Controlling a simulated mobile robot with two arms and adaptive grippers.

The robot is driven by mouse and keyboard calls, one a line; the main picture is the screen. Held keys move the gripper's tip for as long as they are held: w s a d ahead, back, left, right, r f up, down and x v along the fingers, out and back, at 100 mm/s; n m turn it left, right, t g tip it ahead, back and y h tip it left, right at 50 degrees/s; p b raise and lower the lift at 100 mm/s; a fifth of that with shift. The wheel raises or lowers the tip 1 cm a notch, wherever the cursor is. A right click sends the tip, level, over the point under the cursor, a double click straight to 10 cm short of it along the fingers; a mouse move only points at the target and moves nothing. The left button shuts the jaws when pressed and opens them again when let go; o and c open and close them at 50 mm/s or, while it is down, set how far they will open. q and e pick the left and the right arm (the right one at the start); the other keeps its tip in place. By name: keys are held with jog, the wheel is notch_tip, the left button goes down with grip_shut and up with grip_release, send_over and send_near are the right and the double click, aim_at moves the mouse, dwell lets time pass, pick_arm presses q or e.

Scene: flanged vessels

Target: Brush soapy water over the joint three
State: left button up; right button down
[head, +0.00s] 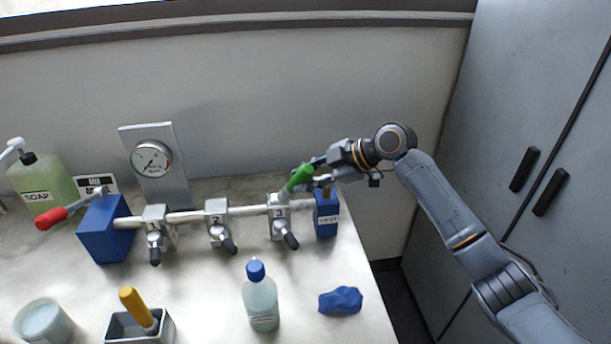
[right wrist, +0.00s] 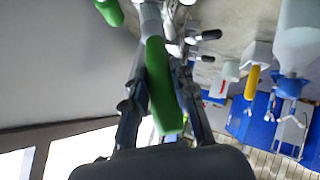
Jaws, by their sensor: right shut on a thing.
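Joint three (head: 279,212) is the rightmost clamp, marked 3, on the pale horizontal pipe (head: 184,217). Its black-ended lever points down toward the front. My right gripper (head: 312,178) is shut on the green handle (head: 299,178) of a brush, just above and to the right of joint three. The brush is tilted, its lower end down at the top of the joint; I cannot tell whether it touches. In the right wrist view the green handle (right wrist: 160,85) lies between the two fingers. A white tub (head: 43,324) of pale liquid stands at the front left. My left gripper is not in view.
A blue-capped bottle (head: 261,298) and a blue cloth (head: 341,300) lie in front of the pipe. A grey holder (head: 118,327) has a yellow handle (head: 138,307). A gauge (head: 151,160) and a soap bottle (head: 42,183) stand behind. Grey cabinets (head: 500,100) are right.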

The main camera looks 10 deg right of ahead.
jog(key=shift+r, duration=0.1)
jog(key=shift+r+p, duration=2.05)
jog(key=shift+r, duration=0.9)
jog(key=shift+r+p, duration=1.1)
jog(key=shift+r, duration=0.45)
jog(key=shift+f, duration=0.1)
